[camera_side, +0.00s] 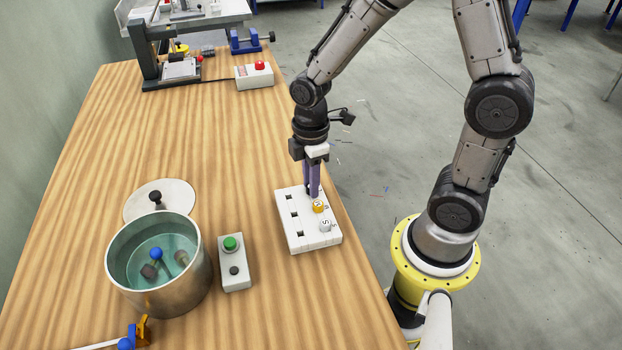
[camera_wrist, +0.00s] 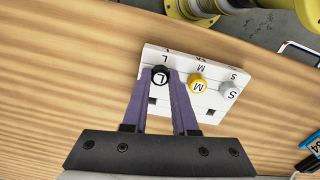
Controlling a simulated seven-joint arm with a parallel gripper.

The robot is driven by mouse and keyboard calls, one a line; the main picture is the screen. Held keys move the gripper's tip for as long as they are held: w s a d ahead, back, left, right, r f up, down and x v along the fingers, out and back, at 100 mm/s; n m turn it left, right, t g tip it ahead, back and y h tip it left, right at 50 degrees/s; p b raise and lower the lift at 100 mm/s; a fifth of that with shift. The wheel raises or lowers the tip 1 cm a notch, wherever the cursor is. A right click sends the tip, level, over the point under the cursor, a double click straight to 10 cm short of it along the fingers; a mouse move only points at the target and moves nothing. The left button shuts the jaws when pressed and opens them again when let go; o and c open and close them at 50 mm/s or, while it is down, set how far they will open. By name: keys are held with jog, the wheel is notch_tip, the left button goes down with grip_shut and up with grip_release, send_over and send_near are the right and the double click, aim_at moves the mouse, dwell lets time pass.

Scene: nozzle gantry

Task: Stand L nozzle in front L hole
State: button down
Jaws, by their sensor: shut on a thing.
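The white nozzle rack (camera_side: 296,240) lies near the table's right edge, marked L, M and S in the wrist view (camera_wrist: 185,60). The L nozzle, with a black lettered cap (camera_wrist: 161,76), is between the purple fingers of my gripper (camera_wrist: 166,78), at the L end of the rack. My gripper (camera_side: 313,192) is shut on it, pointing down at the rack in the side view, where the fingers hide the nozzle. I cannot tell if its lower end is seated in the hole. A yellow M nozzle (camera_wrist: 197,87) and a grey S nozzle (camera_wrist: 229,90) stand alongside in the same row.
Open square holes show in the rack's other row (camera_side: 294,214). A metal pot (camera_side: 165,290) of liquid, a lid (camera_side: 140,205) and a green-button box (camera_side: 234,272) stand left of the rack. A red-button box (camera_side: 252,80) and a gantry machine (camera_side: 150,60) are at the back.

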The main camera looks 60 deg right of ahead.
jog(key=c, duration=0.6)
grip_release()
jog(key=shift+r, duration=3.55)
